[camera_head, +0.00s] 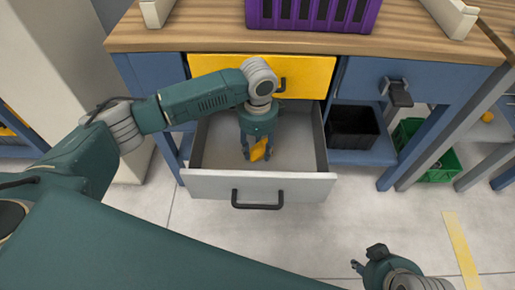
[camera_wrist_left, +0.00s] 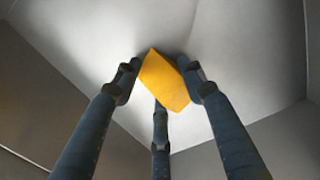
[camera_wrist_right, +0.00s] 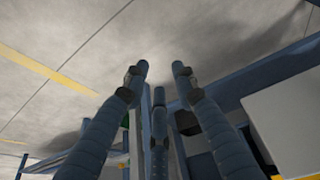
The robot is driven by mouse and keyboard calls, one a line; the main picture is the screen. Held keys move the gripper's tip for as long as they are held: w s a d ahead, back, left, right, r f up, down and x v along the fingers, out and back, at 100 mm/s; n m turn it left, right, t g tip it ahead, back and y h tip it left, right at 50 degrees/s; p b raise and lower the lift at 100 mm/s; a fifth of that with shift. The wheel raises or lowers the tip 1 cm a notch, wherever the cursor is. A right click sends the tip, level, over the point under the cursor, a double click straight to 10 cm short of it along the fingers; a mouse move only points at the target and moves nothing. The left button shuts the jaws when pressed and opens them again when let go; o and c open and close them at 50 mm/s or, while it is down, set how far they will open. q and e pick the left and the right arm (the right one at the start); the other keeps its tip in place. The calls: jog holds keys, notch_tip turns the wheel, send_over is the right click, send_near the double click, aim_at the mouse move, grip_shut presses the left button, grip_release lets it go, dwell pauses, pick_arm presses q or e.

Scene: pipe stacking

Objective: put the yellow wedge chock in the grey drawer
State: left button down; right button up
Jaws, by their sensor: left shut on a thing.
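The yellow wedge chock (camera_head: 258,150) is between the fingers of my left gripper (camera_head: 255,148), inside the open grey drawer (camera_head: 285,187). In the left wrist view the fingers (camera_wrist_left: 160,80) are shut on the wedge chock (camera_wrist_left: 165,82), with the drawer's grey floor and walls around it. I cannot tell whether the chock touches the drawer floor. My right gripper (camera_head: 366,262) is low at the front right, away from the drawer. In the right wrist view its fingers (camera_wrist_right: 160,75) are apart with nothing between them.
The grey drawer is pulled out below a shut yellow drawer (camera_head: 310,75) in the blue workbench (camera_head: 360,75). A purple crate (camera_head: 312,14) stands on the wooden top. A black bin (camera_head: 353,127) and a green crate (camera_head: 440,170) are to the right. The floor in front is mostly clear.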

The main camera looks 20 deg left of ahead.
aim_at(258, 150)
pick_arm(q)
jog(key=shift+f, duration=0.1)
pick_arm(e)
jog(key=shift+s, duration=0.2)
pick_arm(q)
jog(key=c, duration=1)
grip_release()
jog(key=shift+f, duration=0.1)
pick_arm(e)
jog(key=shift+s+d, duration=0.1)
jog(key=shift+f, duration=0.1)
pick_arm(q)
notch_tip(258, 150, up, 7)
jog(key=shift+f+p, duration=0.1)
jog(key=shift+p, duration=1)
jog(key=shift+r, duration=0.6)
pick_arm(e)
jog(key=shift+s+d+r+g, duration=0.15)
jog(key=shift+s+r+g, duration=0.35)
jog(key=shift+r, duration=0.3)
pick_arm(q)
jog(key=shift+d, duration=0.1)
